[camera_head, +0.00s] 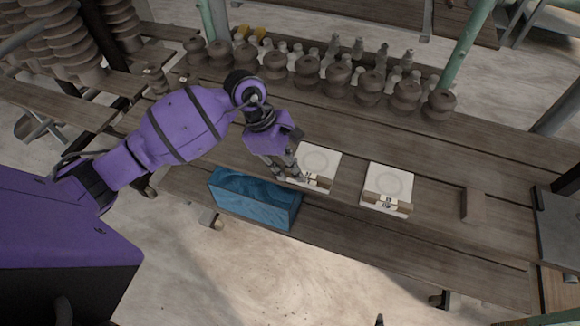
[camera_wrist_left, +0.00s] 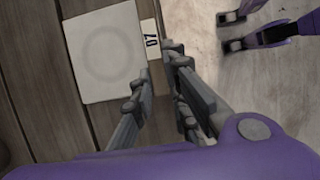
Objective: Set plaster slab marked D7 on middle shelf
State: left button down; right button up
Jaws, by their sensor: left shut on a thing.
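The plaster slab marked D7 (camera_head: 318,160) is a white square with a faint ring, lying flat on grey wooden planks. Its label strip, reading D7, shows along one edge in the left wrist view, where the slab (camera_wrist_left: 98,58) fills the upper left. My left gripper (camera_head: 295,176) is at the slab's labelled edge, its fingers (camera_wrist_left: 160,74) closed on that edge near the label. The exact contact is partly hidden by the fingers. A second similar white slab (camera_head: 390,181) lies to the right, its label too small to read.
A blue open bin (camera_head: 254,212) stands just left of and in front of the D7 slab. Rows of brown clay pots (camera_head: 306,72) and small pieces line the back. Green posts (camera_head: 470,45) rise behind. A small wooden block (camera_head: 473,205) stands right; planks between are clear.

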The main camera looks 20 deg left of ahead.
pick_arm(q)
jog(key=shift+f, duration=0.15)
jog(key=c, duration=1.7)
grip_release()
